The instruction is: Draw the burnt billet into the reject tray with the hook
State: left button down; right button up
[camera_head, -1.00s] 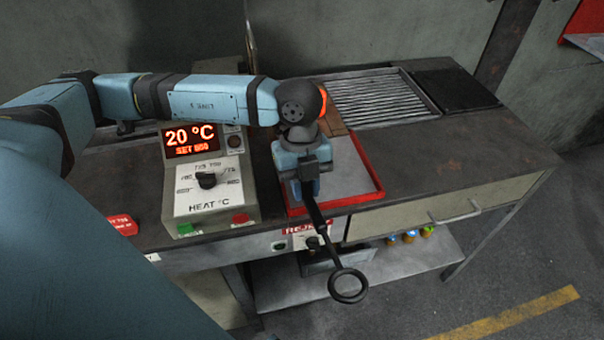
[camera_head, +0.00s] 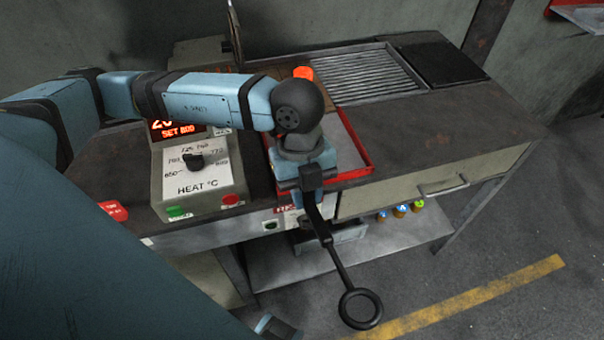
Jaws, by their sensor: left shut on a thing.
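My left gripper (camera_head: 310,198) is shut on the black shaft of the hook (camera_head: 340,268), in front of the reject tray. The shaft slopes down toward me and ends in a ring that hangs beyond the bench's front edge. The hook's other end is hidden behind the gripper and arm. The red-rimmed reject tray (camera_head: 368,168) is on the bench, partly covered by my left wrist. A small orange-red piece (camera_head: 303,72) shows just behind my forearm; I cannot tell whether it is the billet. No burnt billet shows clearly. My right gripper is out of view.
The heat control box (camera_head: 197,183) stands left of the tray, close under my left arm. A slatted grate (camera_head: 372,75) and a dark plate (camera_head: 437,64) lie at the back right. The bench top (camera_head: 440,130) right of the tray is clear. A drawer (camera_head: 405,193) is below.

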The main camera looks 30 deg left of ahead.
aim_at(314, 211)
pick_arm(q)
jog(key=shift+s+d, duration=0.65)
jog(key=shift+d, duration=0.15)
jog(key=shift+s+d, duration=0.6)
jog(key=shift+d, duration=0.2)
jog(key=c, duration=1.8)
grip_release()
grip_shut()
